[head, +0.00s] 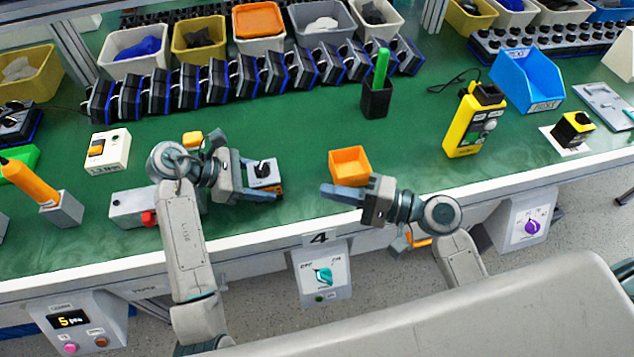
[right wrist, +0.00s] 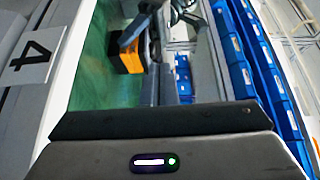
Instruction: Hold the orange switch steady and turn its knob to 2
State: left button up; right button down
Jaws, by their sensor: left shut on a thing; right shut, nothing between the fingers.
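The orange switch (head: 279,189) has an orange body, a pale top plate and a black knob (head: 263,168). My left gripper (head: 262,181) is shut on its body, with fingers along both sides. The numbers on the plate and the knob's setting are too small to read. My right gripper (head: 328,191) is shut and empty, to the right of the switch and apart from it, pointing toward it. In the right wrist view an orange and black block (right wrist: 128,61), seemingly the switch, shows beside dark gripper parts.
An orange open bin (head: 350,167) stands just behind my right gripper. A black cup with a green stick (head: 376,100) stands further back. The table's front edge (head: 300,242) is close.

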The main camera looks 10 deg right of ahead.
jog(key=w+d+r+n+g+h, duration=0.2)
jog(key=w+d+r+g, duration=0.1)
send_near(262, 172)
jog(key=x, duration=0.4)
jog(key=shift+w+a+f, duration=0.15)
jog(key=shift+w+f, duration=0.25)
jog(key=shift+f, duration=0.05)
jog(key=shift+w+a, duration=0.35)
jog(key=shift+a, duration=0.45)
jog(key=shift+a, duration=0.5)
jog(key=shift+s+a, duration=0.35)
jog(key=shift+a, duration=0.2)
